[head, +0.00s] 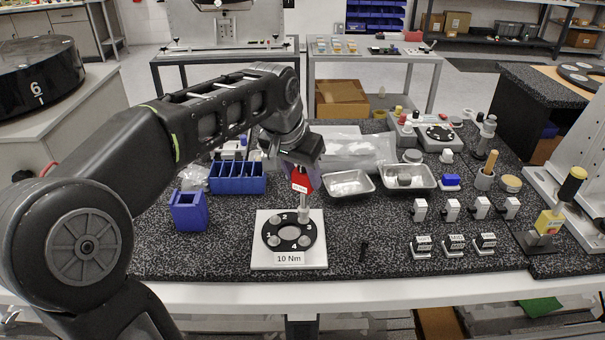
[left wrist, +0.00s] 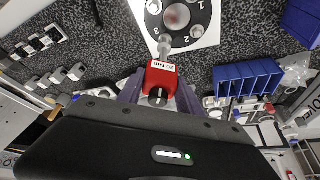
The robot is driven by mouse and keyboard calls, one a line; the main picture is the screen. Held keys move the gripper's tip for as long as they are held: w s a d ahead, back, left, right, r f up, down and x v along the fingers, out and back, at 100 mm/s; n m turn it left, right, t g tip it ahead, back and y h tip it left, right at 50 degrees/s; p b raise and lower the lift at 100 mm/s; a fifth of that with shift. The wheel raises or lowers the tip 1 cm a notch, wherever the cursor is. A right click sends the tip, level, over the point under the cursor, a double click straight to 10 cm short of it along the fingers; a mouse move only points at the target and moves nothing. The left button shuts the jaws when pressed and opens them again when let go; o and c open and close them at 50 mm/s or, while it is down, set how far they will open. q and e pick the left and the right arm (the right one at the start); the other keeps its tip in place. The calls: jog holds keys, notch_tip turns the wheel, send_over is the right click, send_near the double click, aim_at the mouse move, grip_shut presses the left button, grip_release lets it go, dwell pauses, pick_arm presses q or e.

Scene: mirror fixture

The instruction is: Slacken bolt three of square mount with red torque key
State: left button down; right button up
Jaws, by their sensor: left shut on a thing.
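The square mount (head: 262,258) is a light plate with a black ring (head: 289,254), numbered bolts and a "10 Nm" label, lying on the speckled bench top. My left gripper (head: 304,165) is shut on the red torque key (head: 300,180), which stands roughly upright over the mount. The key's metal shaft reaches down to the ring's far-right bolt. In the left wrist view the red key (left wrist: 160,76) sits between the jaws, its tip beside the printed 3 of the ring (left wrist: 178,38). The tip hides that bolt; I cannot tell how fully it is seated. My right gripper is out of view.
Blue bins (head: 237,178) and a blue holder (head: 188,211) stand left of the mount. Metal trays (head: 349,184) lie behind it. A small black piece (head: 363,251) lies to its right, with several labelled blocks (head: 454,245) beyond. The bench's front edge is close.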

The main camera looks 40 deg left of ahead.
pick_arm(q)
jog(key=shift+f+b, duration=0.7)
jog(key=shift+f, duration=0.2)
dwell(1.1)
